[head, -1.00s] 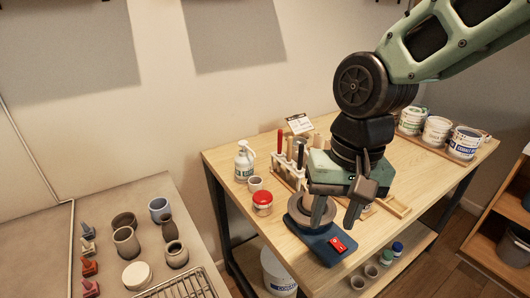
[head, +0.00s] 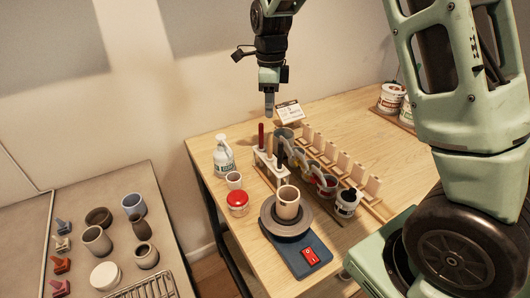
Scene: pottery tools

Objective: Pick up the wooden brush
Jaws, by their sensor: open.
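A white rack (head: 266,170) stands on the wooden table, holding upright tools. One has a plain wooden handle (head: 270,148) and looks like the wooden brush; its lower end is hidden in the rack. A red-handled tool (head: 261,136) stands just left of it. My gripper (head: 269,112) points down above the rack, near the tops of these handles. It is open and empty, seen edge-on, so the gap between its fingers does not show. It appears apart from the handles, but the depth is hard to tell.
A pottery wheel (head: 285,233) with a clay cup (head: 288,203) stands in front. A pump bottle (head: 223,155), small cup (head: 234,181) and red-lidded jar (head: 238,204) are left of the rack. Glaze pots (head: 326,184) and a sign (head: 290,111) are close on the right and behind.

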